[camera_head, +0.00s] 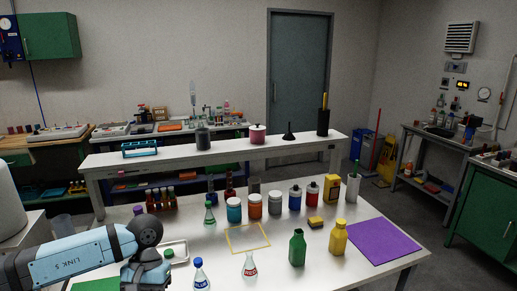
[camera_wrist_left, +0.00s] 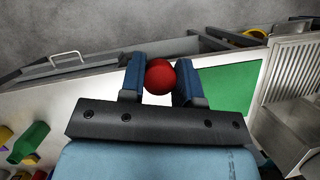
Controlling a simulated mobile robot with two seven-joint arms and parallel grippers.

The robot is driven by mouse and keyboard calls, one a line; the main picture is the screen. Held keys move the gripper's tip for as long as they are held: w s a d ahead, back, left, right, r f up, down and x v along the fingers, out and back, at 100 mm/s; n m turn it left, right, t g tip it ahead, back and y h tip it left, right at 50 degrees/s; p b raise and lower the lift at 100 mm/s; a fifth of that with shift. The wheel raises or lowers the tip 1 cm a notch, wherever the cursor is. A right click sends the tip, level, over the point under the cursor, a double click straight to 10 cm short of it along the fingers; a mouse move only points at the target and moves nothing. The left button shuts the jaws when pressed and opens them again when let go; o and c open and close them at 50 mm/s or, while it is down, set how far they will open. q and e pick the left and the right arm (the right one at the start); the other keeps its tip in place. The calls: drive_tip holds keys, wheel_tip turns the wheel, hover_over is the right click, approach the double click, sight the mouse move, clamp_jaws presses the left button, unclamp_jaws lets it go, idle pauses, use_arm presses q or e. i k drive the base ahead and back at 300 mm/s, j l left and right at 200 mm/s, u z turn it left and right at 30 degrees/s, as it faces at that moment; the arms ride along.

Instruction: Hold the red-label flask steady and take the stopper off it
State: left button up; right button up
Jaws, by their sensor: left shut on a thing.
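The red-label flask (camera_head: 249,268) stands upright on the white table near the front edge, and no stopper shows on its neck. My left gripper (camera_wrist_left: 160,80) is shut on a round red stopper (camera_wrist_left: 160,74), held between its two blue fingers in the left wrist view. No flask shows below the stopper there. In the head view my left arm reaches in at the lower left, apart from the flask, and its fingertips are hidden. My right gripper is not in view.
A blue-capped flask (camera_head: 200,274) stands left of the red-label flask. Green (camera_head: 297,248) and yellow (camera_head: 338,238) bottles stand to its right. A yellow-outlined square (camera_head: 232,246) lies behind it. A green mat (camera_wrist_left: 228,90) lies near my left gripper. Several jars stand farther back.

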sight(250, 271)
drive_tip(key=i+u, duration=0.1)
drive_tip(key=i, duration=1.05)
